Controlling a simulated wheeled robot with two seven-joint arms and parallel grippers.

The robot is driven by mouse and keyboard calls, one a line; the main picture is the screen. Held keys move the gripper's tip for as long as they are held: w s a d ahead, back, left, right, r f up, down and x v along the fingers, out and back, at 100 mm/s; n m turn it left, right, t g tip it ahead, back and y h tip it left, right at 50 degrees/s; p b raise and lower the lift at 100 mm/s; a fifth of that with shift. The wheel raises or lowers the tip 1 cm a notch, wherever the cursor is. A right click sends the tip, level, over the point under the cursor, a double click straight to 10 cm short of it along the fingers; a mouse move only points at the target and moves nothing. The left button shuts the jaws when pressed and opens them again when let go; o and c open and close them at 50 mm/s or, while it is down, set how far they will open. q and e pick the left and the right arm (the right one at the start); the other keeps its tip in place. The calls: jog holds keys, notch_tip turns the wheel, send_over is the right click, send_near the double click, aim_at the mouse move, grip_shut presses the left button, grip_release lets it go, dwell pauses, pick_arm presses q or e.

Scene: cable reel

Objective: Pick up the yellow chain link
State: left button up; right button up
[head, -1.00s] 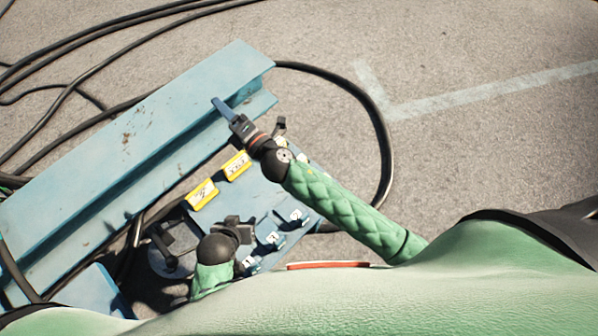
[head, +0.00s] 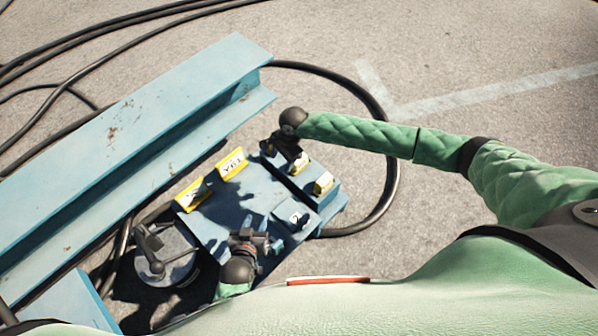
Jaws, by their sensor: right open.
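I cannot make out a yellow chain link for certain. Small yellowish pieces show on the right part of the blue box: one (head: 299,163) beside my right gripper and another (head: 323,184) a little lower right. My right gripper (head: 287,152) is open and points down over the box's upper right edge; its fingers are dark and partly in shadow, and I cannot tell whether it touches anything. My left gripper (head: 250,240) is low over the box's near edge; its jaws are too dark and small to tell open from shut.
The blue box (head: 228,212) carries two yellow label plates (head: 194,194) (head: 231,163) and a numbered block (head: 292,216). A long blue beam (head: 130,135) lies left. A round grey drum (head: 165,258) stands lower left. Black cable (head: 392,165) loops right; open pavement lies beyond.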

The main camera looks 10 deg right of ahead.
aim_at(299, 161)
jog(key=w+d+h, duration=0.1)
jog(key=d, duration=0.1)
jog(key=w+d+f+h, duration=0.1)
jog(key=d, duration=0.3)
jog(key=shift+w+d+f+n+h, duration=0.2)
jog(key=shift+w+d+n+h, duration=0.1)
jog(key=shift+w+n+h, duration=0.1)
jog(key=shift+d+f, duration=0.15)
jog(key=shift+f, duration=0.15)
jog(key=shift+w+f+b, duration=0.1)
jog(key=shift+f+b, duration=0.25)
jog(key=shift+f, duration=1.15)
jog(key=f, duration=0.3)
jog(key=shift+w+f, duration=0.2)
jog(key=shift+f, duration=0.3)
jog(key=c, duration=1.2)
pick_arm(q)
jog(key=w+r+t, duration=0.3)
jog(key=r, duration=0.3)
jog(key=shift+d+h, duration=0.3)
